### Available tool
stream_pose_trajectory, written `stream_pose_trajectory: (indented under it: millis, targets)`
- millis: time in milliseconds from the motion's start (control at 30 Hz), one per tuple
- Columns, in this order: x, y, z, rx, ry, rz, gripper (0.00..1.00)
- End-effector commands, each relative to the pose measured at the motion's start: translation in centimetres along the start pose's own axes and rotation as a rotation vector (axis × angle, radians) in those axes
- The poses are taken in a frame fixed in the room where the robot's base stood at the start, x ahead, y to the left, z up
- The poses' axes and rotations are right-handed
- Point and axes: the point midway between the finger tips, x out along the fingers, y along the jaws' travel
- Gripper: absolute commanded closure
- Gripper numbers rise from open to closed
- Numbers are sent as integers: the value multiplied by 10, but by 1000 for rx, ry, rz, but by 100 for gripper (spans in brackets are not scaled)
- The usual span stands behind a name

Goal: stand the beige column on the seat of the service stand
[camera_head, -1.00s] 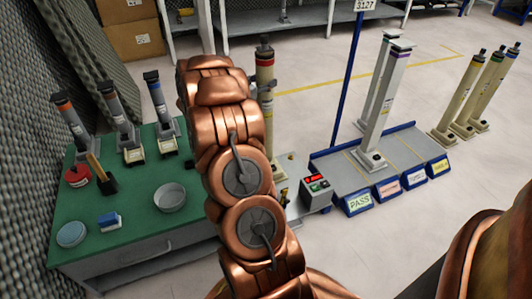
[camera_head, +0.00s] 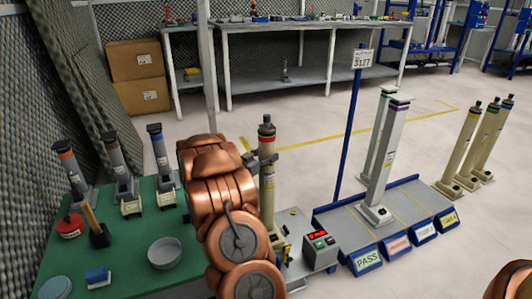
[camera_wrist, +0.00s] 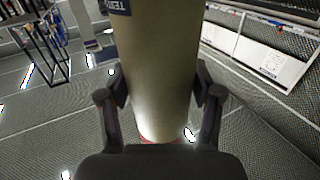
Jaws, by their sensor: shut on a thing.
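The beige column (camera_head: 267,185) has a dark cap and a red band near its top. It is upright just right of my arm in the head view. It also fills the middle of the wrist view (camera_wrist: 158,60). My gripper (camera_wrist: 160,95) is shut on it, with one dark finger on each side. The service stand (camera_head: 297,222) is a low grey unit beside the green table, with a box with a red display (camera_head: 319,246) at its front. The column's foot is over or on the stand; my arm partly hides this area, so I cannot tell whether it touches the seat.
A green table (camera_head: 130,240) at left holds several grey columns, a bowl (camera_head: 165,253) and small items. A blue-edged rack (camera_head: 405,228) at right carries pale columns (camera_head: 384,165) and labels. Several beige columns (camera_head: 462,150) stand on the floor beyond it. A blue signpost (camera_head: 350,120) rises behind.

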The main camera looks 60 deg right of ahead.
Motion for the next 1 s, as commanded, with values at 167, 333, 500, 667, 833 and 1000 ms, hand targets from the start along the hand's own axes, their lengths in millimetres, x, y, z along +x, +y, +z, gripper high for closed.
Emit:
stream_pose_trajectory:
  millis: [167, 333, 500, 667, 833, 1000]
  targets:
    - [0, -1, 10, 3, 6, -2, 100]
    - [0, -1, 10, 3, 6, -1, 100]
    - [0, -1, 12, 2, 5, -1, 100]
    - [0, 0, 14, 2, 2, 0, 20]
    - [0, 0, 14, 1, 1, 0, 10]
    - [0, 0, 14, 1, 1, 0, 10]
